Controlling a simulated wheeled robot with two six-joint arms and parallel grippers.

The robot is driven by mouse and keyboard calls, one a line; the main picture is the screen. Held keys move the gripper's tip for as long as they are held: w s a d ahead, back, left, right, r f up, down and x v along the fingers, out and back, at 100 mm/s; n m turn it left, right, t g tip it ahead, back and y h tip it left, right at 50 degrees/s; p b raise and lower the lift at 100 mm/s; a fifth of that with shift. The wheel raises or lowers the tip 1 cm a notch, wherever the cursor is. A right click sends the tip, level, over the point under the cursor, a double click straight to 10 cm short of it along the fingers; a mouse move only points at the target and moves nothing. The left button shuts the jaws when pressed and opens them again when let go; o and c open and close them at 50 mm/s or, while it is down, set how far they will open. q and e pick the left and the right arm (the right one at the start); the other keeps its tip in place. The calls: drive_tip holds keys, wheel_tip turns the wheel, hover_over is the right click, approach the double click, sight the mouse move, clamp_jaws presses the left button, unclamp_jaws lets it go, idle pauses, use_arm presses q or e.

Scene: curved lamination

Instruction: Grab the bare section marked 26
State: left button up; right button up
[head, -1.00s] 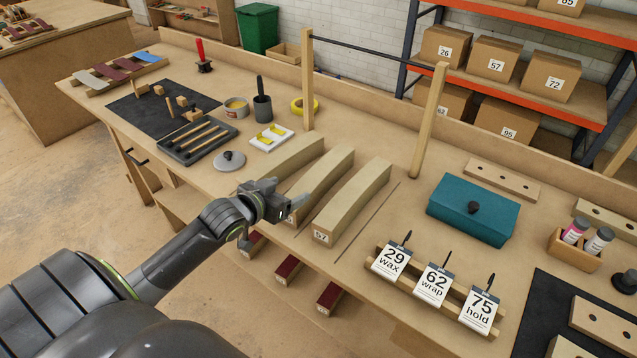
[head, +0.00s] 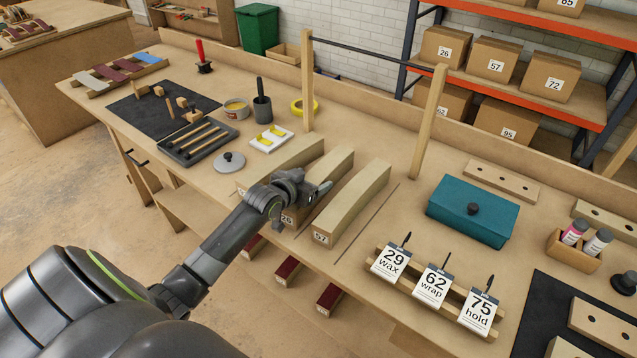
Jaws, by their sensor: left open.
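Three bare, pale, curved wooden sections lie side by side on the bench. The middle one, section 26 (head: 333,166), has a label on its near end that seems to read 26, partly covered by my arm. The section on its right (head: 355,200) is marked 57. The left section (head: 294,156) has its label mostly hidden. My left gripper (head: 321,191) is open and empty. It appears over the near half of the middle section, its fingers pointing right; I cannot tell its height or whether it touches. My right gripper is out of view.
Dark red blocks (head: 329,298) sit below the bench's front edge. A wooden post (head: 430,120) and a teal box (head: 473,208) stand right of the sections. Cards 29, 62 and 75 (head: 436,287) stand nearer. A grey lid (head: 230,162) lies to the left.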

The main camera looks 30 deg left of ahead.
use_arm(q)
drive_tip(key=shift+w, duration=0.2)
drive_tip(key=c, duration=1.5)
drive_tip(key=shift+o, duration=0.2)
drive_tip(key=shift+r, duration=0.1)
